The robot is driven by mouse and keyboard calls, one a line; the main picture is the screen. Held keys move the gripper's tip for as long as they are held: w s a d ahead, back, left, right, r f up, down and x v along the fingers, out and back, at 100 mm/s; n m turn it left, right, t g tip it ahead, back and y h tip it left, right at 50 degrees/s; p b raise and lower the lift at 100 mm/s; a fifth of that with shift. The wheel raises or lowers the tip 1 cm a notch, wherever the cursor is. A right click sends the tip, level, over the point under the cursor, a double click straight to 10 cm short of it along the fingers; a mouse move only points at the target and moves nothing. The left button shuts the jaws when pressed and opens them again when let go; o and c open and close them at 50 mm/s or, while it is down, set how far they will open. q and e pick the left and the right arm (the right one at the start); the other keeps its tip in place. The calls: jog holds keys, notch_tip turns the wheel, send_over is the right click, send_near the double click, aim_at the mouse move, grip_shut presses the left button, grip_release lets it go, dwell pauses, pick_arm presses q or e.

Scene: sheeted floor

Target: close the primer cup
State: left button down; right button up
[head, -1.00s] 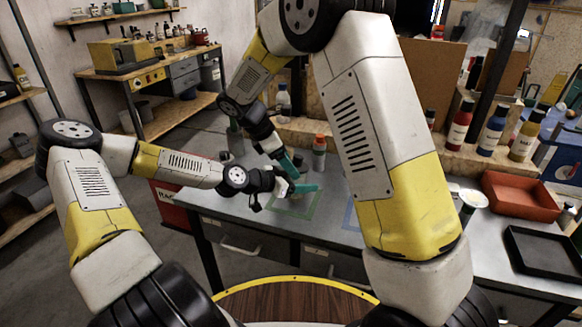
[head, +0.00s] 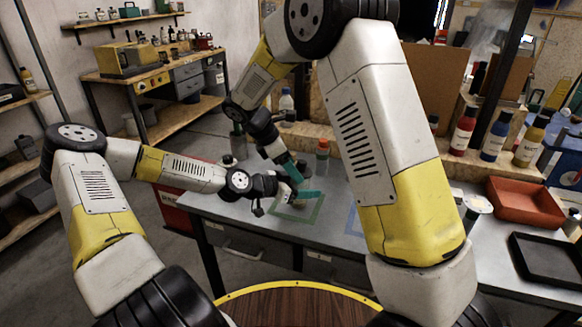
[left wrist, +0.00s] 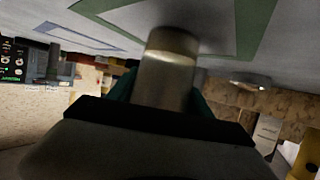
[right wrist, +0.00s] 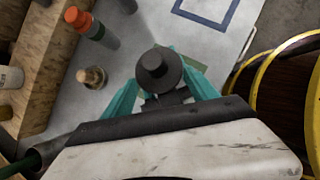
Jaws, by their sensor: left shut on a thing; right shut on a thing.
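The primer cup (left wrist: 168,75) is a metal cylinder between the teal fingers of my left gripper, large in the left wrist view. My left gripper (head: 308,195) is shut on it over the green taped square on the bench. A dark round lid with a knob (right wrist: 158,68) sits at the fingers of my right gripper (right wrist: 160,92), which is shut on it. In the head view my right gripper (head: 293,172) is close above and behind the left one. The cup's mouth is hidden, so I cannot tell whether lid and cup touch.
The green taped square (head: 312,213) marks the grey bench top. An orange-capped bottle (head: 322,152) stands just behind the grippers. A small cork-coloured piece (right wrist: 92,77) stands near the right gripper. A red tray (head: 524,203) and black tray (head: 545,260) lie at right.

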pick_arm(q)
jog(key=shift+c, duration=1.8)
grip_release()
pick_arm(e)
jog(key=v, duration=0.4)
jog(key=shift+s, duration=0.1)
